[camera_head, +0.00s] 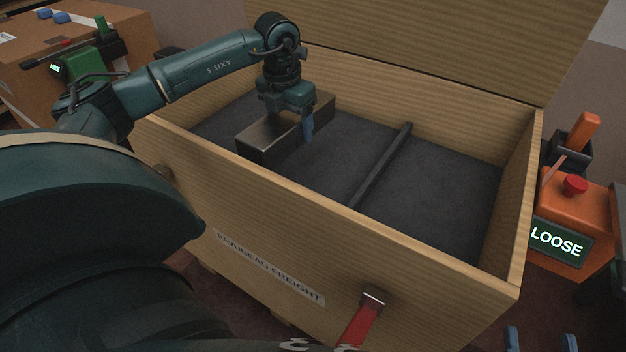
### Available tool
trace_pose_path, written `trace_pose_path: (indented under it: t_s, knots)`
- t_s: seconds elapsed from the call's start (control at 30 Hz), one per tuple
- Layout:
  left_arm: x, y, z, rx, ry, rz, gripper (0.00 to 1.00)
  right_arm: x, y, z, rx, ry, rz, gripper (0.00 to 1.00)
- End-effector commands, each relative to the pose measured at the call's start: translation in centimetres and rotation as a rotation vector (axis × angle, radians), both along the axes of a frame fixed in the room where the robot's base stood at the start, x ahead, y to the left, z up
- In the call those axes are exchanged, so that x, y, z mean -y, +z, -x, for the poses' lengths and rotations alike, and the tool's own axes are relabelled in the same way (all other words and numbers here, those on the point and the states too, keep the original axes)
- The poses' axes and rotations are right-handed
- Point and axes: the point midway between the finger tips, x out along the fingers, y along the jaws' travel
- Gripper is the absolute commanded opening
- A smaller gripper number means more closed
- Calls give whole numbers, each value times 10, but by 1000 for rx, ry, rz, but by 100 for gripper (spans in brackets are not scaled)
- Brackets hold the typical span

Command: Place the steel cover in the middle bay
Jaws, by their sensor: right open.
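The steel cover (262,138), a dark metallic box shape, is inside the wooden crate (330,210), toward its left part. My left gripper (300,122) is directly over it, with one blue finger down along the cover's near right side. The other finger is hidden, so its grip is unclear. Whether the cover rests on the dark floor or hangs above it is also unclear. A dark divider (380,165) crosses the crate floor right of the cover. My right gripper (541,340) shows only two blue fingertips, apart and empty, at the bottom right edge.
The crate's lid (420,40) stands open at the back. A red strap (360,325) hangs on the front wall. An orange box (578,215) with a red button and a "LOOSE" display (558,241) stands at right. A cardboard box (70,55) is at upper left.

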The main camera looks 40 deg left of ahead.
Motion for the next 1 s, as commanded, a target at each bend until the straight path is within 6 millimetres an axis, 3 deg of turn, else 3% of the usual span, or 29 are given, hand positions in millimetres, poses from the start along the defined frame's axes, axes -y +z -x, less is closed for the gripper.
trace_pose_path:
  t_s: [0.03, 0.27, 1.0]
  knots:
    - [-1, -12, -1, 4, 11, -1, 29, -2, -9, 0, 20, 6, 2, 50]
    - [-3, -27, 0, 2, 38, -1, 29, -5, -9, 2, 65, 21, 0, 50]
    - [-3, -123, 0, 2, 36, 0, 29, -11, -11, 1, 70, 62, -100, 50]
